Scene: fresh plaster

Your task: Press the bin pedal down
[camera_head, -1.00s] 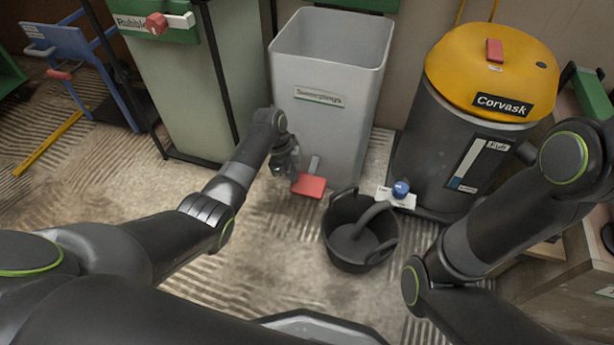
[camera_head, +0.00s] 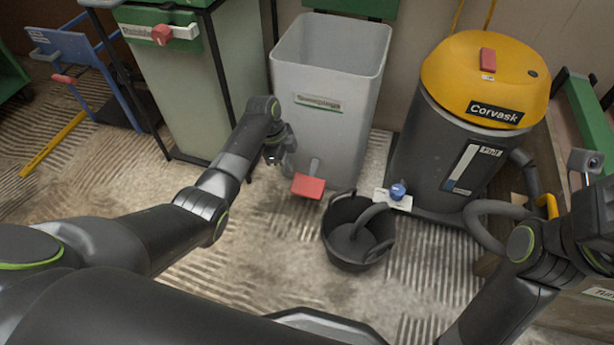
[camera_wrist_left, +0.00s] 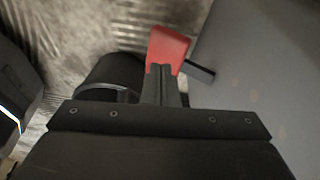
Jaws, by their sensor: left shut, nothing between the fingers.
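The grey bin (camera_head: 325,125) labelled Sweepings stands at the back middle with its top open. Its red pedal (camera_head: 308,186) sticks out low at the front on a grey lever. My left gripper (camera_head: 284,160) is shut and empty, just left of and above the pedal in the head view. In the left wrist view the shut fingers (camera_wrist_left: 161,82) point towards the red pedal (camera_wrist_left: 167,46), overlapping its near edge; I cannot tell whether they touch.
A black bucket (camera_head: 358,232) stands right of the pedal. A yellow-topped vacuum (camera_head: 485,85) stands further right, with a blue knob (camera_head: 398,191) on a white plate beside it. A pale green Rubble bin (camera_head: 180,95) is left. Floor left of the bucket is clear.

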